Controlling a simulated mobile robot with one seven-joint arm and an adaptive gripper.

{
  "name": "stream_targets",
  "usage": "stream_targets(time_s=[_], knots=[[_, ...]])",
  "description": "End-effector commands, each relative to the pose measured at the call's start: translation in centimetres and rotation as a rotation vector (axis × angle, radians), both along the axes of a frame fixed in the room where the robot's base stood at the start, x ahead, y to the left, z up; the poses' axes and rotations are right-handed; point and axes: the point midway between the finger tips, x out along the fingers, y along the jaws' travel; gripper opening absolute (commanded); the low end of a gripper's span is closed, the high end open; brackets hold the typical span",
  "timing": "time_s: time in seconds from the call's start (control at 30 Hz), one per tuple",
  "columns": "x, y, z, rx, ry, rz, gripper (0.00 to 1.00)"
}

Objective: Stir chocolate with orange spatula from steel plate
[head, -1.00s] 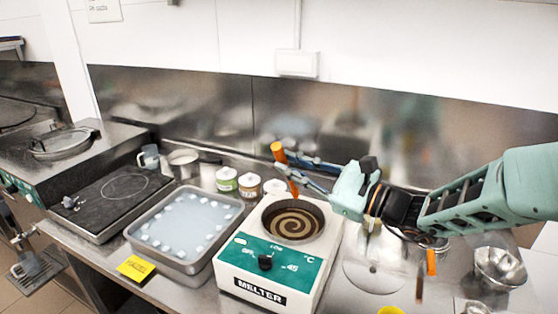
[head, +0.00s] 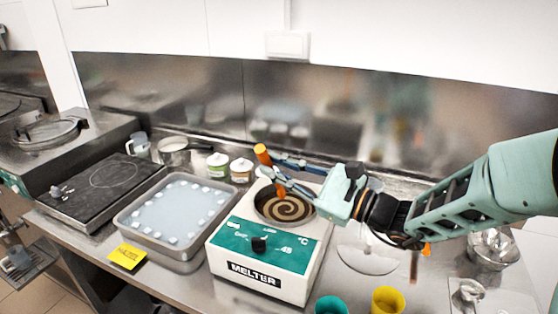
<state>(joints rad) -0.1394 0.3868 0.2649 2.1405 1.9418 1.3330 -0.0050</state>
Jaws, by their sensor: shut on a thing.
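My gripper (head: 274,171) comes in from the right and is shut on the orange spatula (head: 262,154). Its handle end sticks up above the fingers, and an orange lower part shows below them. The lower end is at the back-left rim of the round melter pan; I cannot tell whether it touches the chocolate. The chocolate (head: 287,209) shows as a brown and cream spiral in the pan of the white melter (head: 262,280) with a green panel. A round steel plate (head: 366,256) lies to the right of the melter, partly under my arm.
A steel tray (head: 139,236) of pale liquid with white pieces stands left of the melter. Jars (head: 217,166) stand behind it. A teal cup (head: 331,305) and a yellow cup (head: 388,300) are at the front. Steel bowls (head: 492,250) are at the right. A black hob (head: 100,187) is at the left.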

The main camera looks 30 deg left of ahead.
Motion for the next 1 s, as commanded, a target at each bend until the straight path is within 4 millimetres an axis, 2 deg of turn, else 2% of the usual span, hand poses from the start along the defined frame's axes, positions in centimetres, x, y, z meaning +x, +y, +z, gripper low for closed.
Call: stream_targets(time_s=[0.17,1.0], knots=[[-0.7,-0.1,-1.4,0.0,0.001,-0.001,0.0],[2.9,0.3,-7.1,0.001,0.001,-0.001,0.0]])
